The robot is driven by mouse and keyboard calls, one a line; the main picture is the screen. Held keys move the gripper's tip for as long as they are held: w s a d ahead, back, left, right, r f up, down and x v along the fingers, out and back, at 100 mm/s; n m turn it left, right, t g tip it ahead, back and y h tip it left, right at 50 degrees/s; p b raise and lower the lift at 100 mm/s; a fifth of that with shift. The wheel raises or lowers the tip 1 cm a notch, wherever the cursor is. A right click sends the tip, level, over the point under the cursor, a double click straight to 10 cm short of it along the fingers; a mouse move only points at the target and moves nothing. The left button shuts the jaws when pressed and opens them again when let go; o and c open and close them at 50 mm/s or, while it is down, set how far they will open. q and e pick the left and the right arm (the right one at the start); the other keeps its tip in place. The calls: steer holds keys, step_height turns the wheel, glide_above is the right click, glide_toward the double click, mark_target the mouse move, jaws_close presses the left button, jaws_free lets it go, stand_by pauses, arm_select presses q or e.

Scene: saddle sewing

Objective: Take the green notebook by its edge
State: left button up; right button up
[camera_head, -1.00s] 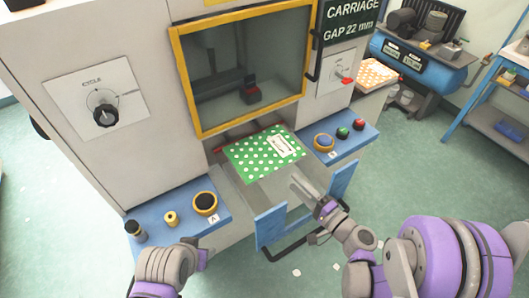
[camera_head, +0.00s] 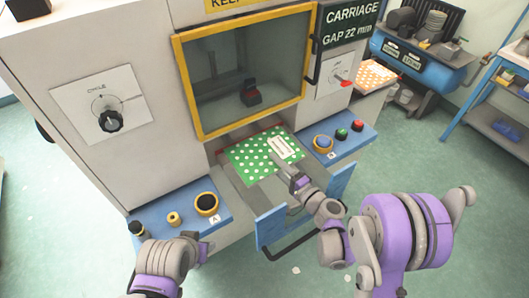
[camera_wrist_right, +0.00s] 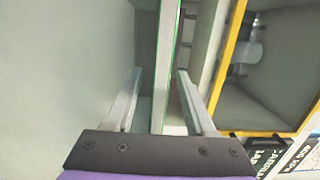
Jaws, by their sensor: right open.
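The green notebook with white dots and a pale label (camera_head: 250,160) lies in the slot under the machine's window, its near edge sticking out over the open tray. My right gripper (camera_head: 281,157) is at its near right edge in the head view. In the right wrist view the notebook (camera_wrist_right: 168,50) shows edge-on as a thin green-lined strip. It passes between the two open fingers of my right gripper (camera_wrist_right: 160,72), with a gap visible on each side. My left arm's end (camera_head: 168,260) is at the bottom left, away from the notebook; its fingers cannot be made out.
The yellow-framed window (camera_head: 245,75) stands above the notebook. Blue button panels flank the slot, left (camera_head: 180,212) and right (camera_head: 345,145). A blue-ended drawer (camera_head: 272,227) with a dark handle lies below. Open floor is in front.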

jaws_close()
stand_by(1.3)
